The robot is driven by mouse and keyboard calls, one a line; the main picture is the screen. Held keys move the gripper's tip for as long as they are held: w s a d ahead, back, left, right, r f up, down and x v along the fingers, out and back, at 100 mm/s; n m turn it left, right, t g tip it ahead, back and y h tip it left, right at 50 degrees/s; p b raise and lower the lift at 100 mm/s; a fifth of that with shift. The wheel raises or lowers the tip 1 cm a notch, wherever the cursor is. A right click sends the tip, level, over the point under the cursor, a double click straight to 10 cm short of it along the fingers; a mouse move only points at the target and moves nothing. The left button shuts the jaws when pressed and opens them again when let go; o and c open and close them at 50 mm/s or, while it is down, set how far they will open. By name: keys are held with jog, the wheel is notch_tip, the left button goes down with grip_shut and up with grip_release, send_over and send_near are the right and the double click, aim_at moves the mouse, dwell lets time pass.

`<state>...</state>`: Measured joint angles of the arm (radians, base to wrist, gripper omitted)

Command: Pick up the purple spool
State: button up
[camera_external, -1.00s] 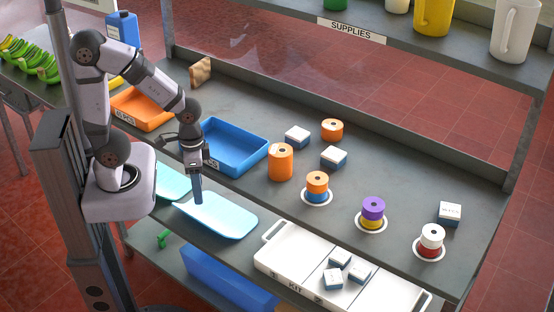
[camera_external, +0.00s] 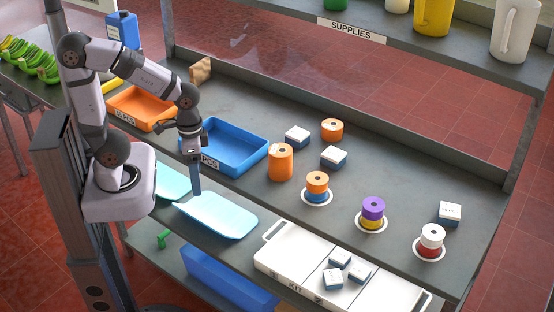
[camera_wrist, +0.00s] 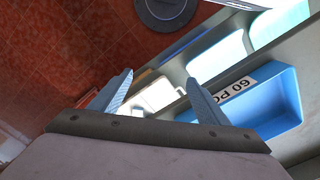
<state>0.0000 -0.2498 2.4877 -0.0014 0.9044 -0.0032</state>
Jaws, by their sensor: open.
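The purple spool (camera_external: 373,206) stands upright on top of a yellow spool (camera_external: 372,222) on a white round base, right of the middle of the bench in the external view. My gripper (camera_external: 196,190) points down at the bench's left part, beside the blue tray and above the light-blue scoop-shaped tray, far to the left of the purple spool. In the wrist view, the two fingers of my gripper (camera_wrist: 158,92) are apart with nothing held between them. The purple spool does not show in the wrist view.
An orange-over-blue spool stack (camera_external: 317,184) and a white-over-red stack (camera_external: 432,238) flank the purple one. A tall orange spool (camera_external: 281,162), small boxes (camera_external: 450,213), a blue tray (camera_external: 236,146) and a white kit tray (camera_external: 290,255) stand around. A shelf overhangs the back.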

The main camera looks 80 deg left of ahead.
notch_tip(320, 180, up, 3)
jog(key=t+b, duration=0.7)
jog(key=t, duration=0.8)
send_near(373, 207)
notch_tip(373, 207, up, 3)
jog(key=w+d, duration=0.1)
jog(key=w, duration=0.2)
jog(key=f+y, duration=0.1)
jog(key=f, duration=0.1)
jog(key=f+n+y, duration=0.1)
jog(key=f, duration=0.1)
jog(key=f+n+t+y, duration=0.1)
jog(key=shift+w+a+f+b, duration=0.15)
jog(key=shift+a+f+b, duration=0.15)
jog(key=shift+f+b, duration=0.1)
jog(key=shift+p+x, duration=0.5)
jog(key=shift+x, duration=0.95)
jog(key=shift+p+x, duration=0.6)
jog(key=shift+x, duration=1.55)
jog(key=shift+a, duration=0.1)
